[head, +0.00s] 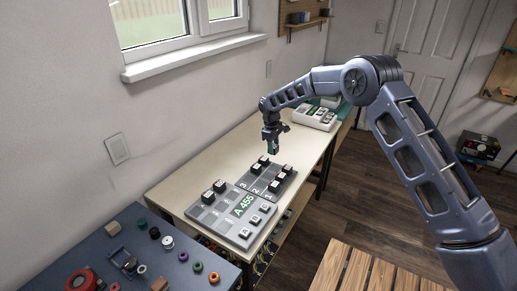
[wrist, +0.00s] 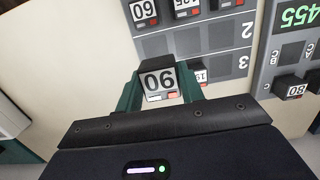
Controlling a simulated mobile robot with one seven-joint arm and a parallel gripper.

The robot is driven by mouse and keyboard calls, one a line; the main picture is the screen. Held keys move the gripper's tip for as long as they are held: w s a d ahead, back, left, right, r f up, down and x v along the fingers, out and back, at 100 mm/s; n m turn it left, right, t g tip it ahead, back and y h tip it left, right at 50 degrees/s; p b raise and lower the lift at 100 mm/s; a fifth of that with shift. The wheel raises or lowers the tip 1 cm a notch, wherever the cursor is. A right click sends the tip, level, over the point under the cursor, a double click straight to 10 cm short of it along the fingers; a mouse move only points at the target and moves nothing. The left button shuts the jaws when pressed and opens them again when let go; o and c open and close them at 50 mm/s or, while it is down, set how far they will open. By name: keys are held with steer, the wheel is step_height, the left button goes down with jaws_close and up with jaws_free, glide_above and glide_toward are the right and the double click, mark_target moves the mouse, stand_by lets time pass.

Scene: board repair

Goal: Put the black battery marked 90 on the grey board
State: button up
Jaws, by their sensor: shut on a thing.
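My gripper (head: 273,146) is shut on a black battery (wrist: 159,80), held between two green fingers in the wrist view. Its white label shows the digits of 90. In the head view the gripper hangs above the table, just beyond the far end of the grey board (head: 222,222). The battery is apart from the board. The board bears a green A 455 display, numbered rows, and several black and white blocks. In the wrist view, part of the board (wrist: 240,30) lies beyond the held battery, with rows 2 and 3 showing. The fingers and battery hide some of it.
A white tray (head: 312,122) with items stands at the far end of the cream table (head: 180,180). A blue table (head: 60,245) with small coloured parts is at the lower left. A wooden slatted surface (head: 355,275) is at the front. Bare tabletop surrounds the board.

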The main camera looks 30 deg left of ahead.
mark_target(276, 169)
steer(key=shift+w+d+f, duration=0.25)
steer(key=shift+w+d, duration=0.1)
steer(key=shift+w, duration=0.2)
steer(key=shift+f, duration=4.4)
steer(key=shift+f, duration=0.45)
steer(key=o, duration=1.1)
steer(key=r, duration=0.7)
steer(key=a+r, duration=0.1)
steer(key=r, duration=0.2)
steer(key=shift+a+r, duration=0.1)
steer(key=shift+r, duration=0.25)
